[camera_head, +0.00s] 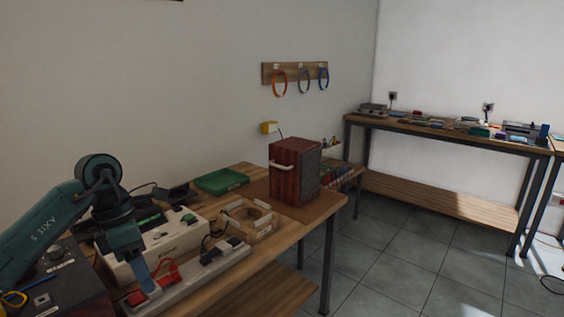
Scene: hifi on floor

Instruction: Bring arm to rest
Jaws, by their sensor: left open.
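My left arm, dark teal, comes in from the left over the near end of the wooden table. My left gripper (143,287) points down beside a grey power strip (205,277) with a red plug (163,270) and a black plug on it. It looks empty; its fingertips are small and partly hidden, and I cannot tell whether they touch the strip. My right gripper is not in view.
A white box (165,252), a wooden frame (247,222), a green tray (221,181) and a wooden speaker (294,172) stand on the table (325,207). Coloured rings hang on the wall rack (294,73). A cluttered bench (440,128) stands at the back right. The tiled floor between is clear.

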